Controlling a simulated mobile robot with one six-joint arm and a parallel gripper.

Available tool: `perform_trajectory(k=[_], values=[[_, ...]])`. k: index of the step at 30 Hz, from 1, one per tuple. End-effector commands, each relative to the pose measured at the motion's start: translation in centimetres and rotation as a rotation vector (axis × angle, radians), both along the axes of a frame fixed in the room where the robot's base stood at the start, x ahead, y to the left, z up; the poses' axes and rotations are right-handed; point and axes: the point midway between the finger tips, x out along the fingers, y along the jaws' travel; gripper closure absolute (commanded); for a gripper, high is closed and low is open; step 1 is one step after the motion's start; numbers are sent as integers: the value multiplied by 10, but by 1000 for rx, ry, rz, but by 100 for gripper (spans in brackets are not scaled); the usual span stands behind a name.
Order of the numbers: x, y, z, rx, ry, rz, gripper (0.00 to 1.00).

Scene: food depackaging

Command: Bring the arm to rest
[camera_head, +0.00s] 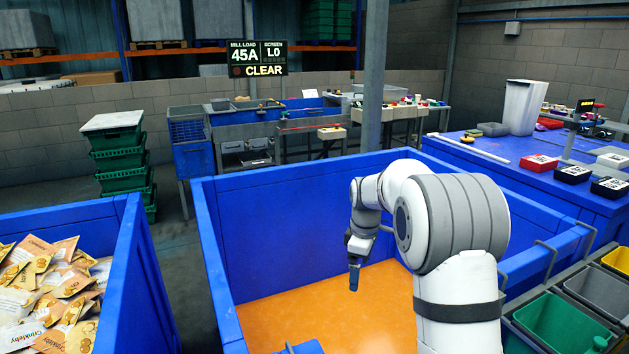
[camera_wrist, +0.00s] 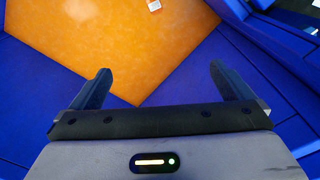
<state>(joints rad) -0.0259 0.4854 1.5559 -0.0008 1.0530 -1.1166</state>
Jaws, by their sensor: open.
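My gripper (camera_head: 354,276) hangs at the end of my white and grey arm, over the inside of a large blue bin (camera_head: 275,250) with an orange floor (camera_head: 310,305). In the wrist view my gripper (camera_wrist: 160,88) has its two dark fingers spread wide apart, with nothing between them. Below the fingers lie the orange floor (camera_wrist: 120,40) and the blue walls of the bin. A small pale item (camera_wrist: 154,5) lies on the orange floor at the top edge of the wrist view.
A blue bin (camera_head: 125,270) at left holds many snack bags (camera_head: 50,290). Green crates (camera_head: 120,160) are stacked behind it. A blue table (camera_head: 490,165) with small trays stands at right. Coloured tubs (camera_head: 560,325) line the lower right.

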Motion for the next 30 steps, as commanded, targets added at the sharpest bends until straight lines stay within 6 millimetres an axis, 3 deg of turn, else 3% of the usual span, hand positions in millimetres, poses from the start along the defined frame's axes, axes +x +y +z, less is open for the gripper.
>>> perform_trajectory(k=[1, 3, 12, 21, 25, 30], values=[[-20, -2, 23, 3, -13, -62, 0], [-44, -3, 42, 10, -28, -154, 0], [-160, -10, 100, 49, -85, -544, 0], [-276, -15, 113, 110, -135, -923, 0], [-310, -16, 109, 134, -150, -1042, 0], [-331, -15, 103, 149, -156, -1121, 0]])
